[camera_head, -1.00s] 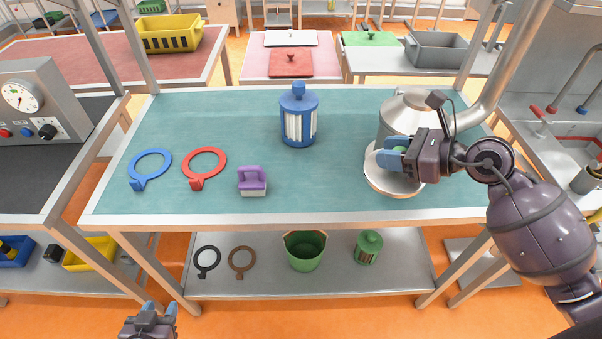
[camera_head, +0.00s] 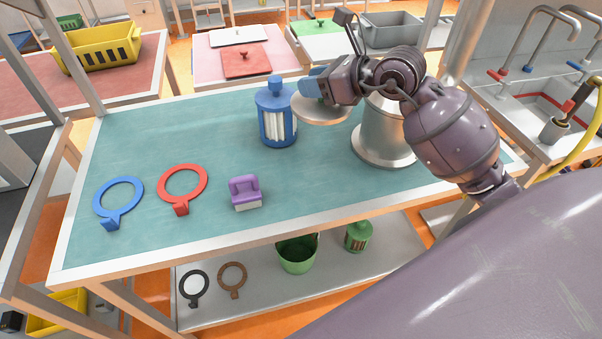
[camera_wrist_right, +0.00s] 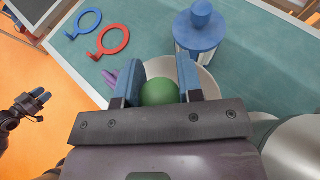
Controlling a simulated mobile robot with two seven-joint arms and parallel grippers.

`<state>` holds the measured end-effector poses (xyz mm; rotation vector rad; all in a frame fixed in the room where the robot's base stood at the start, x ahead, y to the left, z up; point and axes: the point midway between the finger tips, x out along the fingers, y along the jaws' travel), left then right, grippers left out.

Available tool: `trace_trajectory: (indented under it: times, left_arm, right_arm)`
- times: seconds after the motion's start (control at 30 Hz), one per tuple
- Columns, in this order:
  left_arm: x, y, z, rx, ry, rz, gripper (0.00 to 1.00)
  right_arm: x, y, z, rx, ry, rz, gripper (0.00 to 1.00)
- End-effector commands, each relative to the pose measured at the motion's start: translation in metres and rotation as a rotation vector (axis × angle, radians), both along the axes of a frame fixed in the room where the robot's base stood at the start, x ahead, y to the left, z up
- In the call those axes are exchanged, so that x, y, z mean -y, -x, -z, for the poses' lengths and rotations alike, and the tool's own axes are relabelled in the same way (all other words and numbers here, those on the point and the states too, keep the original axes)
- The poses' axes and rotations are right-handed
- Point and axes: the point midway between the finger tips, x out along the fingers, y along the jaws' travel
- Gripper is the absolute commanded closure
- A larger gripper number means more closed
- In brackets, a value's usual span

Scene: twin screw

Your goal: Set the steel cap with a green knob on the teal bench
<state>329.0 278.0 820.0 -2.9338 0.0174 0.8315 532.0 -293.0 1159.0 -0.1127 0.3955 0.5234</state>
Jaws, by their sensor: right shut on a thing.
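My right gripper (camera_head: 312,86) is shut on the green knob (camera_wrist_right: 160,93) of the steel cap (camera_head: 321,111). The cap is a pale metal disc, held above the teal bench (camera_head: 330,180) between the blue canister and the steel vessel. In the right wrist view the cap (camera_wrist_right: 207,82) shows behind the blue fingers, with the knob between them.
A blue canister (camera_head: 277,120) stands close left of the cap, and a steel vessel (camera_head: 385,138) close right. A purple-handled brush (camera_head: 245,192), red ring (camera_head: 182,184) and blue ring (camera_head: 118,203) lie further left. The bench's front middle is clear.

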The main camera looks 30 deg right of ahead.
Motion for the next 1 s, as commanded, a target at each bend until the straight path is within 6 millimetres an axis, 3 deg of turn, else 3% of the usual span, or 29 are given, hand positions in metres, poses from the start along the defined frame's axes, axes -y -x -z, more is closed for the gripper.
trace_trajectory:
  times: [0.13, 0.23, 0.8, 1.0]
  left_arm:
    - [0.001, -0.002, 0.000, 0.006, 0.001, 0.002, 0.57]
    - [0.002, -0.003, 0.000, 0.008, 0.003, 0.003, 0.57]
    - [0.001, 0.006, 0.011, -0.011, 0.002, -0.003, 0.57]
    - [0.001, 0.006, 0.014, -0.012, 0.003, -0.002, 0.57]
  right_arm:
    - [0.009, -0.002, -0.006, 0.008, -0.008, 0.051, 1.00]
    - [0.011, -0.003, 0.003, 0.006, -0.010, 0.062, 1.00]
    - [0.011, -0.002, 0.121, 0.005, -0.011, 0.062, 1.00]
    - [0.011, -0.003, 0.145, 0.008, -0.010, 0.061, 1.00]
